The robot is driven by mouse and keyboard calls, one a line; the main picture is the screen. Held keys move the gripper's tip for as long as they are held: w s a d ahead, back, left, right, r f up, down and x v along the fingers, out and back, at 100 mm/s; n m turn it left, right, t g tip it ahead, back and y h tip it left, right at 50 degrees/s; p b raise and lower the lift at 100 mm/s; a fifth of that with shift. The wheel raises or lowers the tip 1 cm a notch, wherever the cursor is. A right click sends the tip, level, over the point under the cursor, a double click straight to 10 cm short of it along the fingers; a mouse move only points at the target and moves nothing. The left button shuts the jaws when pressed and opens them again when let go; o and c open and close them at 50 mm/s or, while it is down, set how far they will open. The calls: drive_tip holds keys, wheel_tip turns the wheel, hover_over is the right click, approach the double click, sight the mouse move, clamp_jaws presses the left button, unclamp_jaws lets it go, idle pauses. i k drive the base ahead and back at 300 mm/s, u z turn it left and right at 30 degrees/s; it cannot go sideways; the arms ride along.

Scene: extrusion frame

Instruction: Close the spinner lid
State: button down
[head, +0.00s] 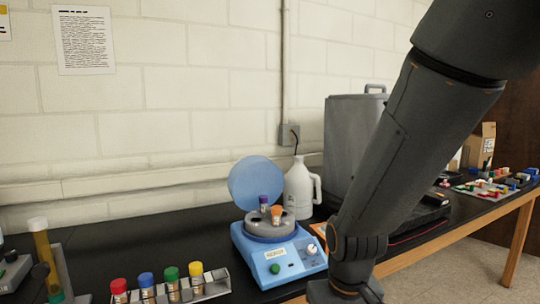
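The spinner (279,255) is a light blue box with a grey round rotor on top, standing on the black bench. Its round translucent blue lid (257,183) stands open, upright behind the rotor. A purple-capped tube (264,202) and an orange-capped tube (277,212) sit in the rotor. The front panel has a green button, a white knob and a label too small to read surely. My arm crosses the right side of the picture, to the right of the spinner. My gripper is out of view below the bottom edge.
A rack (192,288) with red, blue, green and yellow capped tubes stands left of the spinner. A white jug (299,189) stands close behind it, and a large grey container (350,135) is behind my arm. Small coloured pieces (493,182) lie far right. The wall is behind.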

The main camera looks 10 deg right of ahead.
sight(252, 177)
drive_tip(key=z, duration=0.8)
drive_tip(key=i, duration=0.9)
drive_tip(key=u, duration=0.65)
